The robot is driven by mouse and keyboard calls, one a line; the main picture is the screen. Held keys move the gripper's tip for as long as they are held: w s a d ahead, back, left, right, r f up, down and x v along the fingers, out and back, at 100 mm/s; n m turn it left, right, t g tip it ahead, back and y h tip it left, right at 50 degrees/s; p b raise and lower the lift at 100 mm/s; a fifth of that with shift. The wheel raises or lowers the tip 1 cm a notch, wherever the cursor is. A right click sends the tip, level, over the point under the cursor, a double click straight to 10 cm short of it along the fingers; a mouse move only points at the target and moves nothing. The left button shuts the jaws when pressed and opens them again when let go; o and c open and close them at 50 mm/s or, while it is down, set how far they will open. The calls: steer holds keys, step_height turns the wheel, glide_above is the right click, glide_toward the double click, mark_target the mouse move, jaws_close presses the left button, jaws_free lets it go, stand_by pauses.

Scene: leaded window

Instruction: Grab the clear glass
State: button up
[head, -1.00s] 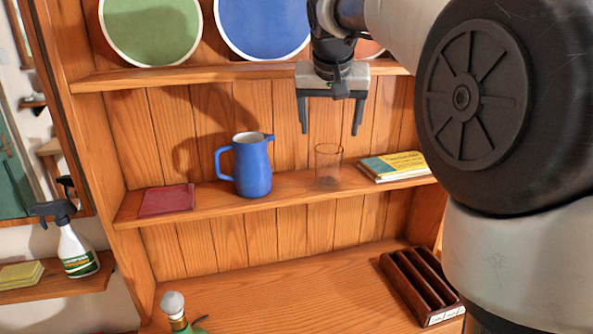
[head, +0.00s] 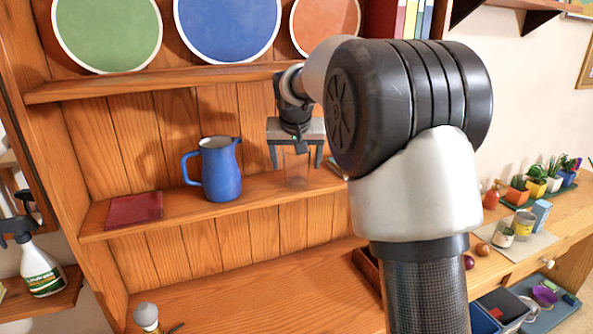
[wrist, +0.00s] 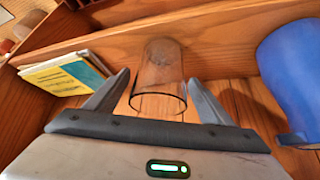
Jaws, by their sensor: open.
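The clear glass (head: 296,170) stands upright on the middle wooden shelf, to the right of the blue jug (head: 219,170). My gripper (head: 295,160) is open at the glass, its two fingers hanging down on either side of the glass's upper part. In the wrist view the glass (wrist: 160,75) shows between the two spread finger tips of my gripper (wrist: 158,82). There is a visible gap on each side.
The blue jug (wrist: 295,75) is close on one side of my gripper, and a yellow and teal book (wrist: 62,76) on the other. A dark red book (head: 134,209) lies at the shelf's left. Upright plates (head: 228,25) stand on the shelf above.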

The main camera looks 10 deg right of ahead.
steer(key=shift+x, duration=1.45)
steer(key=c, duration=1.3)
steer(key=shift+s+r, duration=0.1)
